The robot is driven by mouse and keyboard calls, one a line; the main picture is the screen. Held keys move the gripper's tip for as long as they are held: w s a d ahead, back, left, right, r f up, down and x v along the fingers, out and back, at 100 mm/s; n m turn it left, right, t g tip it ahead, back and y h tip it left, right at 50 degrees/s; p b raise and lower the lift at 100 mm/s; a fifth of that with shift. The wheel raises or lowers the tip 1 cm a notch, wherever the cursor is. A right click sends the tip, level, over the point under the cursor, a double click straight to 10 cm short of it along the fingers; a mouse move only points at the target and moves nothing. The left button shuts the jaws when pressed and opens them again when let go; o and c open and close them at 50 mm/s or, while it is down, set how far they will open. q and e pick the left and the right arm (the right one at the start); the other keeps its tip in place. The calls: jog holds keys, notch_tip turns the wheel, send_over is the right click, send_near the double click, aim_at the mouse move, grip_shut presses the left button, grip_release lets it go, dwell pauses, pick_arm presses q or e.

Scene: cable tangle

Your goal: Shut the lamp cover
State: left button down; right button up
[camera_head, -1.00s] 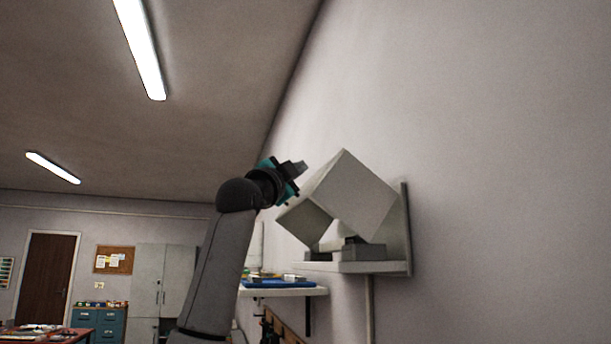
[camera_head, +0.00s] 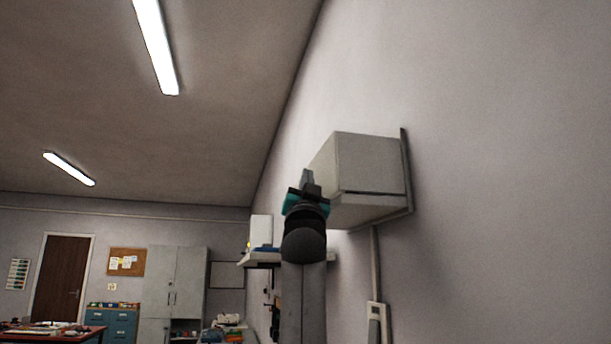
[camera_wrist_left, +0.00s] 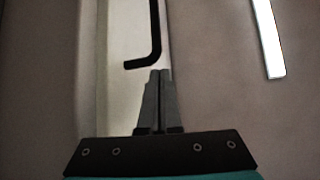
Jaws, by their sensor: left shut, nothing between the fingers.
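The lamp cover (camera_head: 370,163) is a pale grey box on the right wall. It is down over its base (camera_head: 385,214), with a thin dark line between the two; I cannot tell whether a slight gap remains there. My left gripper (camera_head: 307,174) is shut and empty, at the cover's left front edge. I cannot tell whether it touches. In the left wrist view the shut fingers (camera_wrist_left: 158,75) point at a pale surface with a dark bent bar (camera_wrist_left: 155,35) just beyond the tips. The lamp's inside is hidden. My right gripper is not in view.
A shelf (camera_head: 256,262) with items is on the wall behind my left arm. A conduit (camera_head: 375,265) runs down from the lamp to a wall box (camera_head: 377,322). Cabinets (camera_head: 175,285) and a door (camera_head: 63,278) are far off. The wall right of the lamp is clear.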

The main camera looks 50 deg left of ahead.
pick_arm(q)
jog(key=shift+w+d+f+b, duration=0.15)
jog(key=shift+w+f+b, duration=0.15)
jog(key=shift+f, duration=0.4)
jog(key=shift+w+d+f+b, duration=0.1)
jog(key=shift+w+f+b, duration=0.15)
jog(key=shift+f, duration=0.45)
jog(key=shift+w+f, duration=0.1)
